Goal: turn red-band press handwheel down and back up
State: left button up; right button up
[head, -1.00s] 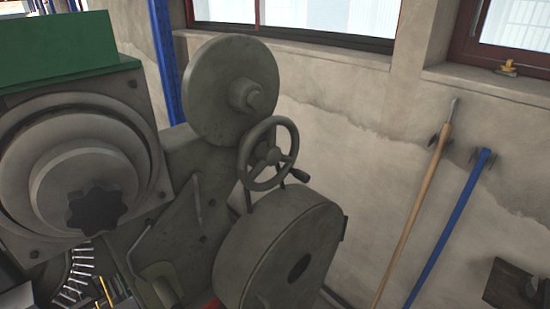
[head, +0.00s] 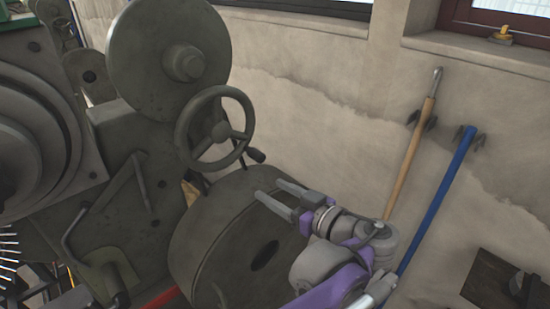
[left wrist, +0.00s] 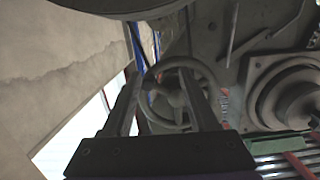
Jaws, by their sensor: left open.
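The grey handwheel (head: 215,127) stands on the press, with spokes, a hub and a small dark handle (head: 255,155) at its lower right. My left gripper (head: 271,190) is open and empty, to the right of and below the handwheel, apart from it in the head view, with its fingers pointing toward the upper left. In the left wrist view the handwheel (left wrist: 181,118) appears beyond and between the two spread fingers of my left gripper (left wrist: 165,78). A strip of red (head: 160,299) shows low on the press. My right gripper is not in view.
A large grey disc (head: 170,50) stands above the handwheel, and a thick drum (head: 215,235) lies below it, close to my left gripper. A bent lever (head: 72,225) is at the left. A wooden-handled tool (head: 405,165) and a blue pole (head: 440,200) lean on the wall.

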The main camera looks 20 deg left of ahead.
aim_at(263, 160)
pick_arm(q)
jog(key=w+d+r+n+y, duration=0.2)
jog(key=w+d+r, duration=0.1)
jog(key=x, duration=1)
jog(key=shift+s+a+p, duration=0.25)
jog(key=shift+s+p, duration=0.05)
jog(key=shift+p, duration=0.05)
grip_shut()
dwell(0.9)
